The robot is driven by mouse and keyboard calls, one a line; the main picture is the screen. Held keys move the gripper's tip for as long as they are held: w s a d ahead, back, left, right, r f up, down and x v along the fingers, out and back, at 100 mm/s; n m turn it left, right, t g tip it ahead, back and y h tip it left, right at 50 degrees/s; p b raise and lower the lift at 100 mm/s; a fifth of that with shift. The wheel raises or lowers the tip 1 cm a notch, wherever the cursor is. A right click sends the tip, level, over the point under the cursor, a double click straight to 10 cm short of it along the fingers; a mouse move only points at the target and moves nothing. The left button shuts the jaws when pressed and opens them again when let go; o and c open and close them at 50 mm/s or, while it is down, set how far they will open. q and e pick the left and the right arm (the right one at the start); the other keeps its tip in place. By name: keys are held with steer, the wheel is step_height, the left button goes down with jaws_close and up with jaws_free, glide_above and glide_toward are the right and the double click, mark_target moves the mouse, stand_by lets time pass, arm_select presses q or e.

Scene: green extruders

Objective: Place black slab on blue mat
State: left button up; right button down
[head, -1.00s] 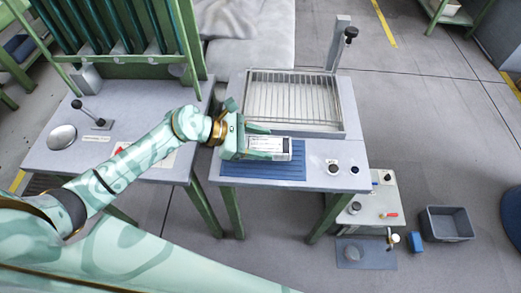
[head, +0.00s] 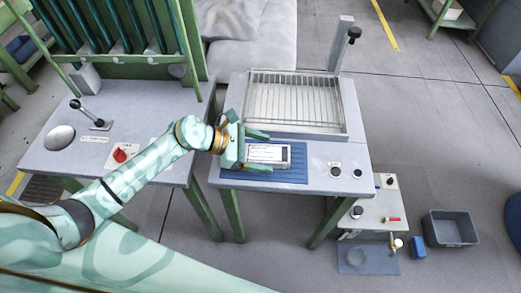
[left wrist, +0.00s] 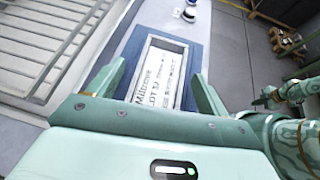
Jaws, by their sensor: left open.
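The black slab (head: 270,153) lies flat on the blue mat (head: 300,175) and carries a large white printed label on top. In the left wrist view the slab (left wrist: 158,72) sits within the mat's outline, with mat (left wrist: 192,37) showing around it. My left gripper (head: 261,151) is open, with one finger on each long side of the slab. In the left wrist view a gap shows between the slab and each finger of the gripper (left wrist: 158,82). The slab's near end is hidden by the gripper body.
A wire-rack tray (head: 295,103) stands behind the mat on the same table. Two round knobs (head: 335,171) are to the right of the mat. A grey bin (head: 450,228) stands on the floor at right. A left table holds a lever (head: 88,114) and a red knob (head: 120,155).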

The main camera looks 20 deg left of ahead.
arm_select(q)
steer(key=p+v, duration=0.1)
steer(key=v, duration=1.1)
steer(key=shift+r, duration=0.1)
